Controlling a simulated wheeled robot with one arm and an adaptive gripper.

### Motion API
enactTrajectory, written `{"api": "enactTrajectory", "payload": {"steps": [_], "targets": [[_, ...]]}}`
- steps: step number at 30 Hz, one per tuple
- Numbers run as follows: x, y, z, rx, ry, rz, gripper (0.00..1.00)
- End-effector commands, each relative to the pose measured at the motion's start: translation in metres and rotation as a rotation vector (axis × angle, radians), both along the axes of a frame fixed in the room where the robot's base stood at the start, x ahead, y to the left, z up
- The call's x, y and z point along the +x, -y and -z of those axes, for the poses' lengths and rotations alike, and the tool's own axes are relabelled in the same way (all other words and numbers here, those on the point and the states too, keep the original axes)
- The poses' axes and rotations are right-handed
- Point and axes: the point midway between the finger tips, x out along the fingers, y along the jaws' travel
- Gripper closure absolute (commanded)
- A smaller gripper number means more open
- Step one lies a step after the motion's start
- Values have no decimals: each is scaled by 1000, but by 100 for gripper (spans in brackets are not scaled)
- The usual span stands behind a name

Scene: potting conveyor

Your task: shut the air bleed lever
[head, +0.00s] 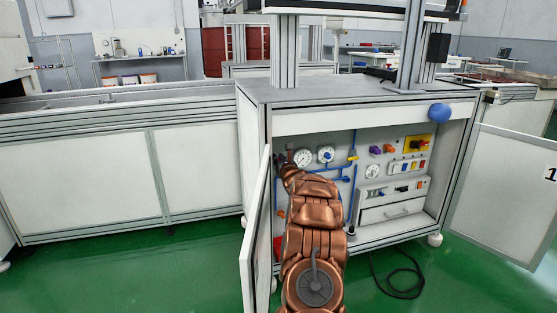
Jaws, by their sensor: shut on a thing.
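My copper arm reaches up into the open cabinet under the conveyor, and my gripper (287,157) is at the upper left of the back panel, left of the white round gauge (303,158). The gripper is small and dark here. It is shut on a part there that it and my wrist hide. I cannot make out the air bleed lever or its angle. A yellow handle (352,158) on the blue pipe (354,180) and an orange handle (281,213) low on the left both show, apart from my gripper.
The cabinet's left door (256,225) stands open close beside my arm; the right door (505,195) is swung wide. A black cable (402,283) lies on the green floor.

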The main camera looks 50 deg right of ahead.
Motion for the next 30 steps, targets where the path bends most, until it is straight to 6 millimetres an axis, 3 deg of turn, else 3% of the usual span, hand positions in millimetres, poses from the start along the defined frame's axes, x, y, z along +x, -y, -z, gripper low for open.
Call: {"api": "enactTrajectory", "payload": {"steps": [8,30], "targets": [[-3,6,-2,129,72,0,100],[-17,31,12,737,406,0,100]]}}
